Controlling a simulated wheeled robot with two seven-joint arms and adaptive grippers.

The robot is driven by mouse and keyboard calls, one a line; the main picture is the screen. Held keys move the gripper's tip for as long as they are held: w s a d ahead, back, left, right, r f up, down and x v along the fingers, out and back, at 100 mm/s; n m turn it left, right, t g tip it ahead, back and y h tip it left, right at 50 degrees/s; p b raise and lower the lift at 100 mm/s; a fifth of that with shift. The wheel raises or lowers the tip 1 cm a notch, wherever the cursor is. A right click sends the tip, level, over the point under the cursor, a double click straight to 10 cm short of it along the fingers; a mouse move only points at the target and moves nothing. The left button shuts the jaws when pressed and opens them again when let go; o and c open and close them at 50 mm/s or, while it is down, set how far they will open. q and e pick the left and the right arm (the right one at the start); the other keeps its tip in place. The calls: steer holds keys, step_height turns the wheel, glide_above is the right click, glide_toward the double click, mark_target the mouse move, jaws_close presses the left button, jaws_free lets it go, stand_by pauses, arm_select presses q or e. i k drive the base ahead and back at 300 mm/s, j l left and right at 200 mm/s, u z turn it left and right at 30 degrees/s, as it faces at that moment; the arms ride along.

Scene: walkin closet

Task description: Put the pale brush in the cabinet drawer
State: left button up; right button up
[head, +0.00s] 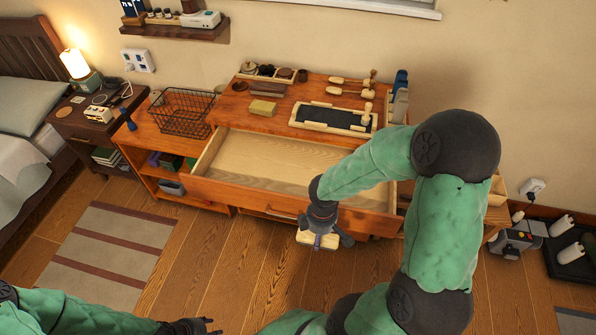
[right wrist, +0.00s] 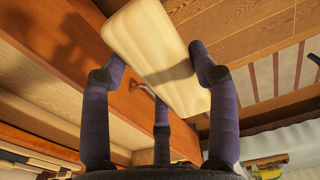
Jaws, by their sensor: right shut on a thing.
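The pale brush (head: 311,240) shows as a cream, block-like body in my right gripper (head: 322,233). That gripper is shut on it, just in front of the cabinet drawer (head: 262,162). In the right wrist view the brush (right wrist: 150,42) lies between the purple fingers (right wrist: 158,75), with floorboards and the orange-brown drawer front behind it. The drawer is pulled open, and its visible pale wooden inside is empty; my right arm hides part of its right side. My left gripper (head: 203,327) is low at the bottom left, partly cut off, and its jaw state is unclear.
The cabinet top holds a dark-topped tray (head: 335,118), a small tan block (head: 263,109) and wooden-handled tools (head: 352,85). A black wire basket (head: 183,112) stands left of the drawer. A striped rug (head: 110,250) lies on the floor at left.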

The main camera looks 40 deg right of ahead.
mark_target(297, 174)
steer(key=i+l, duration=0.2)
steer(key=l, duration=0.15)
steer(key=i+l, duration=0.45)
steer(key=l, duration=0.25)
